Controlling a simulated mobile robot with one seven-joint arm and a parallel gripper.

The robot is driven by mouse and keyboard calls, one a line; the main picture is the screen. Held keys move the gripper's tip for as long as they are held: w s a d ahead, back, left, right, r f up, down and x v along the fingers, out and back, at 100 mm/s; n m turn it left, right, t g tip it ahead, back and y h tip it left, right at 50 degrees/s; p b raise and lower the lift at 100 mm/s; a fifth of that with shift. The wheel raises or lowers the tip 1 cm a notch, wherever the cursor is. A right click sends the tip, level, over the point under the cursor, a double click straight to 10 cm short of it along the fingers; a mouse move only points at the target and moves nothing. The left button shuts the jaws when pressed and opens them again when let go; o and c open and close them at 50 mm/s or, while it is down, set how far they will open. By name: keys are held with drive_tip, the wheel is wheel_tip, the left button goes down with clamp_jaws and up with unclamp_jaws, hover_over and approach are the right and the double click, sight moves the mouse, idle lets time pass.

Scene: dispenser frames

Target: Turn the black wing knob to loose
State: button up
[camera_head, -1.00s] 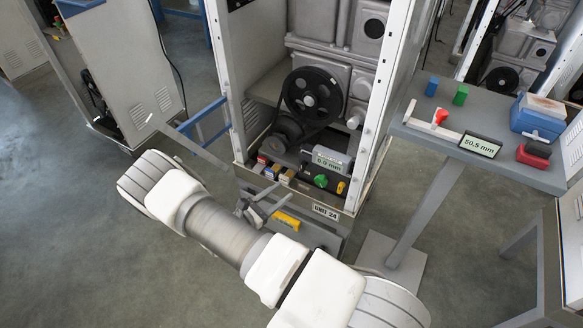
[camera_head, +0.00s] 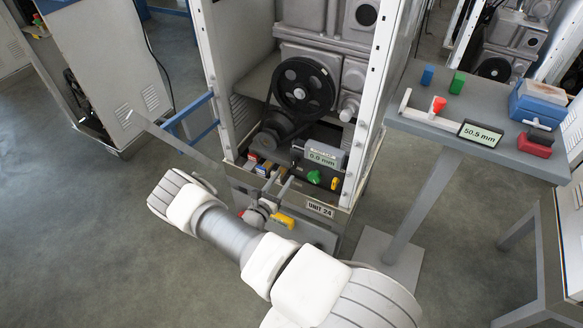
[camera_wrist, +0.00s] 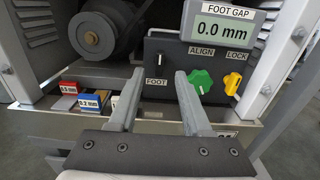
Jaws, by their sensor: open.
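The control panel (camera_wrist: 205,60) at the foot of the machine has a display reading "FOOT GAP 0.0 mm". Above the FOOT label is a small dark control (camera_wrist: 161,57) with a white mark. A green lobed knob (camera_wrist: 201,82) sits below ALIGN and a yellow wing knob (camera_wrist: 232,83) below LOCK. I see no clearly black wing knob; the LOCK one is yellow. My gripper (camera_wrist: 160,74) is open and empty in front of the panel, its fingertips either side of the FOOT control in the picture. In the head view, my gripper (camera_head: 277,183) is below the panel's left part.
Red, blue and pale labelled blocks (camera_wrist: 92,101) stand left of my fingers. A black pulley (camera_head: 303,87) with a belt is above the panel. White frame posts (camera_head: 377,95) flank the opening. A grey side table (camera_head: 415,88) stands at the right.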

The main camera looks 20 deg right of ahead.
sight(294, 163)
drive_tip(key=b+x, duration=0.1)
drive_tip(key=x, duration=0.5)
drive_tip(key=shift+w+d, duration=0.25)
drive_tip(key=shift+d, duration=0.1)
clamp_jaws()
